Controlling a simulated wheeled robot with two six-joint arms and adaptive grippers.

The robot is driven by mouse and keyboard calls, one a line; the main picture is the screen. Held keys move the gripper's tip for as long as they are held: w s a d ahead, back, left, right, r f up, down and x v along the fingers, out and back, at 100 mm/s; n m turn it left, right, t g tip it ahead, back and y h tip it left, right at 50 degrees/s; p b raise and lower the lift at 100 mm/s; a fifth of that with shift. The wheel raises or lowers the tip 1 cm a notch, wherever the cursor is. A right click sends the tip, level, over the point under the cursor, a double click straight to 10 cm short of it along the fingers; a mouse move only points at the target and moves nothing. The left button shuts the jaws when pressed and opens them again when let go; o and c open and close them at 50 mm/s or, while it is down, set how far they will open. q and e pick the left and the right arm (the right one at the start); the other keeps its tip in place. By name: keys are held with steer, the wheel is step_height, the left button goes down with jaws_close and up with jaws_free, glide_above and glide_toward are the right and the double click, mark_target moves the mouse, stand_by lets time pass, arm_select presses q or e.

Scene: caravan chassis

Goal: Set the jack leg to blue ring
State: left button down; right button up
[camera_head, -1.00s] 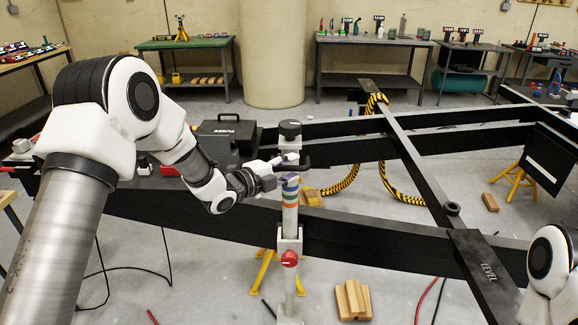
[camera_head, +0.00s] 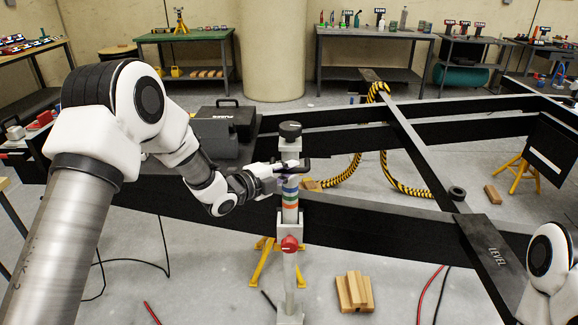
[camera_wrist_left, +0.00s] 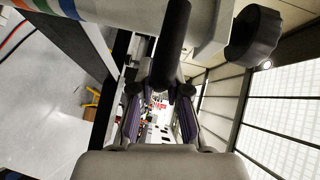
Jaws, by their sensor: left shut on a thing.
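The jack leg (camera_head: 290,216) stands upright at the near chassis rail, with a black knob (camera_head: 290,130) on top. Blue (camera_head: 290,184), green and orange rings band its tube above the collar; the blue ring is the uppermost. The rings also show at the upper left of the left wrist view. A red knob (camera_head: 289,244) sits on the collar. My left gripper (camera_head: 287,170) is shut on the black side handle (camera_wrist_left: 174,45) of the leg, just above the rings. Its fingers partly hide the handle. My right gripper is not in view; only part of my right arm shows.
The black chassis rail (camera_head: 380,221) runs behind the leg, and a dark case (camera_head: 215,135) sits on it at left. A cross beam marked LEVEL (camera_head: 490,255) lies at right. Wooden blocks (camera_head: 354,290) are on the floor near the leg's foot.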

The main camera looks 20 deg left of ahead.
arm_select(q)
step_height(320, 180, down, 12)
steer(key=b, duration=0.7)
steer(key=c, duration=1.1)
jaws_free()
steer(key=shift+s+r, duration=0.1)
steer(key=shift+r, duration=0.1)
steer(key=shift+c, duration=0.2)
steer(key=v, duration=1.2)
